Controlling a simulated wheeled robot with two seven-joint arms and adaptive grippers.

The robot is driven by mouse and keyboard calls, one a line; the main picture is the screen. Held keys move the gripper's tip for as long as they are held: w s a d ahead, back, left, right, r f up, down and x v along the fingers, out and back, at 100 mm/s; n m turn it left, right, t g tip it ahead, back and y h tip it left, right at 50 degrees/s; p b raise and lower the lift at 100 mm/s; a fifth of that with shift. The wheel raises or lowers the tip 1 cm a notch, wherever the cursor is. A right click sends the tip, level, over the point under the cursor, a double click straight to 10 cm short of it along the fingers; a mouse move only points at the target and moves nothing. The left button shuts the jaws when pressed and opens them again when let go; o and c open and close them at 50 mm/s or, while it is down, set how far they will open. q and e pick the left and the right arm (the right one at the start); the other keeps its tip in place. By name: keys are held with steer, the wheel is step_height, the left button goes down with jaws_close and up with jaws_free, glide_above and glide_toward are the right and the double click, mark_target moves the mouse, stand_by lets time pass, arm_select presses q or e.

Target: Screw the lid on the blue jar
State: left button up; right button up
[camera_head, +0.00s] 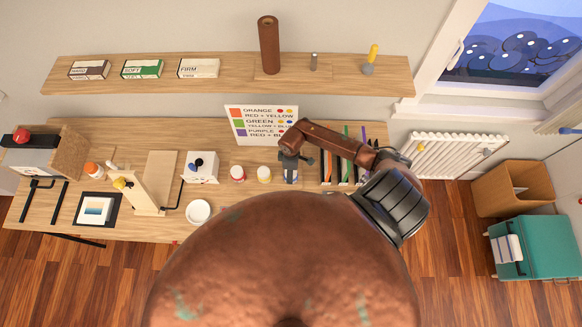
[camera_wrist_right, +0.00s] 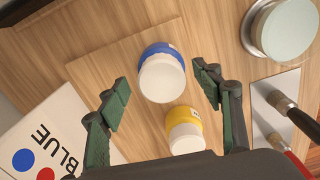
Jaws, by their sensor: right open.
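The blue jar (camera_wrist_right: 160,48) stands on a wooden board in the right wrist view. A white round top faces the camera; I cannot tell whether it is a separate lid or how it sits. My right gripper (camera_wrist_right: 162,92) is open, its green-grey fingers apart on either side of the jar in that view, with no contact seen. In the head view my right gripper (camera_head: 290,158) is over the blue jar (camera_head: 290,179) and hides much of it. My left gripper is not in view.
A yellow jar (camera_wrist_right: 184,122) stands close beside the blue one, with a red jar (camera_head: 237,173) further left. A colour chart (camera_head: 262,124) stands behind. A pale round container (camera_wrist_right: 286,30) and a brush (camera_wrist_right: 285,105) lie to the right in the wrist view.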

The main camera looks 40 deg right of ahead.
steer(key=n, duration=0.3)
steer(key=shift+w+n+b, duration=0.1)
steer(key=shift+n+b, duration=0.2)
steer(key=n+b, duration=0.1)
steer(key=n, duration=0.3)
steer(key=shift+n, duration=0.4)
steer(key=n+b, duration=0.1)
steer(key=n, duration=0.1)
steer(key=shift+a+n, duration=0.1)
steer(key=shift+n, duration=0.3)
steer(key=n+b, duration=0.1)
steer(key=n, duration=0.2)
steer(key=shift+f+n+b, duration=0.1)
steer(key=shift+n+b, duration=0.2)
steer(key=shift+b, duration=0.05)
steer(key=n+b, duration=0.3)
steer(key=n, duration=0.3)
steer(key=shift+n, duration=0.3)
steer(key=n+b, duration=0.2)
steer(key=n, duration=0.2)
steer(key=shift+a+n+b, duration=0.1)
steer(key=shift+n+b, duration=0.3)
steer(key=shift+n, duration=0.5)
steer(key=shift+c, duration=0.6)
